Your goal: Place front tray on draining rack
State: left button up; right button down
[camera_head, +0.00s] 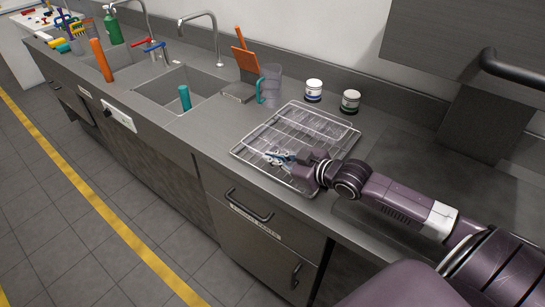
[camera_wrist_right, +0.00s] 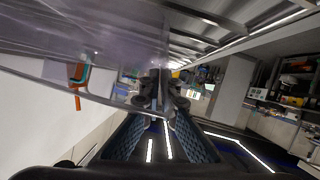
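The draining rack (camera_head: 252,151), a wire grid, lies on the counter near its front edge. A clear see-through tray (camera_head: 312,124) shows faintly over the rack; its edges are hard to make out, and I cannot tell whether it rests fully on the wires. My right gripper (camera_head: 277,156) reaches in from the right, low over the front part of the rack. In the right wrist view, its fingertips (camera_wrist_right: 162,92) are close together at the edge of the clear tray (camera_wrist_right: 85,38), seemingly pinching it. My left gripper is not in view.
Two small jars (camera_head: 313,90) (camera_head: 350,101) stand behind the rack. A grey jug (camera_head: 269,84) and an orange board (camera_head: 246,60) are left of them. Sinks (camera_head: 182,85) lie further left, with a teal object (camera_head: 185,97). A cabinet handle (camera_head: 510,70) overhangs at upper right.

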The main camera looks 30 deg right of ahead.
jog(key=c, duration=2.2)
grip_release()
jog(key=shift+o, duration=0.2)
jog(key=shift+s, duration=0.1)
jog(key=shift+p+v, duration=0.4)
jog(key=shift+v, duration=5.5)
